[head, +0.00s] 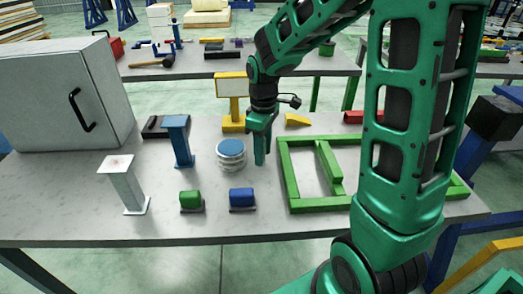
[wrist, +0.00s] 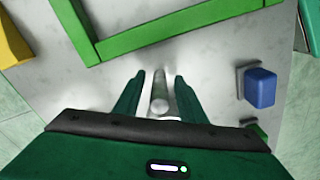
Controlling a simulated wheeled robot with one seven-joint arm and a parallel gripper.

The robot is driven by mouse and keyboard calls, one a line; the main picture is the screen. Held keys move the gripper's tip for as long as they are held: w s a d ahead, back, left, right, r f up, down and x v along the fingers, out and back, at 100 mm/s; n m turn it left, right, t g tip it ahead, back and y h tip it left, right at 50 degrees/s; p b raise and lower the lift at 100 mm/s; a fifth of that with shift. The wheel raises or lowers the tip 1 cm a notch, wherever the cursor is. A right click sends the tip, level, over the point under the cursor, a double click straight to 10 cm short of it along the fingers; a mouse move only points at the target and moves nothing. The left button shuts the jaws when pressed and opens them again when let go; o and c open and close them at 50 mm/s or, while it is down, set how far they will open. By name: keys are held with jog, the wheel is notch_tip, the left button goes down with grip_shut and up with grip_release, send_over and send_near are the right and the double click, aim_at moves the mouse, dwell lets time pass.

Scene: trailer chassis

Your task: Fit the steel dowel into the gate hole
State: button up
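The steel dowel (wrist: 159,92) is a thin grey cylinder in the wrist view. It sits between my two green fingers, with a gap visible on each side. My gripper (wrist: 158,82) is open around it. In the head view my gripper (head: 262,160) points down low over the table, right of a round stack with a blue top (head: 231,150). The dowel is hidden there. A green frame (head: 290,185) lies right of my gripper and also shows in the wrist view (wrist: 150,38). I cannot make out a gate hole in either view.
A blue block (head: 241,197) and a green block (head: 190,200) lie at the front. Blue (head: 178,140) and white (head: 123,185) posts and a grey cabinet (head: 65,95) stand to the left. A yellow stand (head: 231,100) and yellow wedge (head: 297,120) are behind.

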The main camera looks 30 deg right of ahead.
notch_tip(320, 180, up, 12)
jog(key=shift+r, duration=0.1)
dwell(0.6)
